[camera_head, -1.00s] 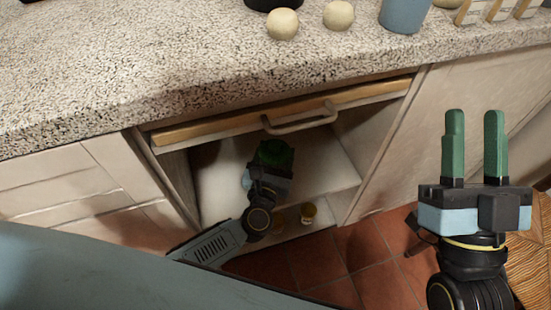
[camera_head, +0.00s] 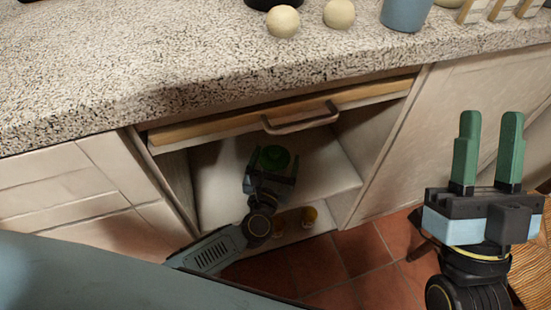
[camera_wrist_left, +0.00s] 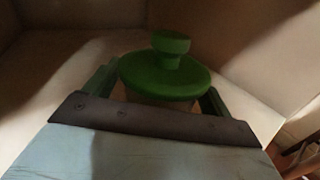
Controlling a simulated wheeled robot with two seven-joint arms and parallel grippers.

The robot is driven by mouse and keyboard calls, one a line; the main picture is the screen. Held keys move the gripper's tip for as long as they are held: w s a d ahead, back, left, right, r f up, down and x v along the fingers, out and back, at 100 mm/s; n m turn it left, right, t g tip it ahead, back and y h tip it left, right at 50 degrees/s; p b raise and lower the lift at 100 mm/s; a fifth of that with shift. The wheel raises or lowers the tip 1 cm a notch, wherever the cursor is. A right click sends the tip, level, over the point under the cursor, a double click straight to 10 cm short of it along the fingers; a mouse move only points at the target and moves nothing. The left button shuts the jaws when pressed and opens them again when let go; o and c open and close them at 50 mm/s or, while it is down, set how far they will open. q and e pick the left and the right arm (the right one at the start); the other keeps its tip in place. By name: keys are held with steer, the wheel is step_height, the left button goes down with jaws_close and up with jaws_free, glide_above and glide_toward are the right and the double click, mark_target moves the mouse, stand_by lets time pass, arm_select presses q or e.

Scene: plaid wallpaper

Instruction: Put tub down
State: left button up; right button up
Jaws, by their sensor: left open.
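The tub (camera_wrist_left: 165,76) has a green lid with a round knob and stands upright on the pale shelf inside the open cabinet. In the head view its green lid (camera_head: 275,155) shows in the cabinet's shade. My left gripper (camera_head: 274,166) reaches into the cabinet. In the left wrist view its green fingers (camera_wrist_left: 160,90) are open, one on each side of the tub; whether they touch it I cannot tell. The tub's lower body is mostly hidden by the gripper. My right gripper (camera_head: 491,120) is open and empty, pointing up at the right.
The cabinet shelf (camera_head: 325,180) has free room right of the tub. Small orange-lidded jars (camera_head: 309,215) stand on a lower level. A handled front (camera_head: 300,120) and the speckled counter (camera_head: 200,60) lie above. Two pale balls (camera_head: 283,21) and a blue cup (camera_head: 405,12) sit on the counter.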

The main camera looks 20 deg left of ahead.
arm_select(q)
steer(key=shift+r, duration=0.1)
arm_select(e)
steer(key=shift+r, duration=0.1)
arm_select(q)
steer(key=shift+s+r+p, duration=0.1)
steer(key=shift+s+p, duration=0.1)
steer(key=shift+p, duration=0.1)
steer(key=s, duration=0.4)
steer(key=s+p, duration=0.1)
steer(key=s, duration=0.2)
steer(key=s+p, duration=0.1)
steer(key=s, duration=0.3)
steer(key=shift+s+d, duration=0.3)
arm_select(e)
steer(key=w+f+g, duration=0.1)
steer(key=g, duration=0.1)
steer(key=w+f+g, duration=0.1)
steer(key=g, duration=0.1)
steer(key=shift+w+a+f+h, duration=0.25)
steer(key=shift+a+h, duration=0.05)
steer(key=shift+a, duration=0.05)
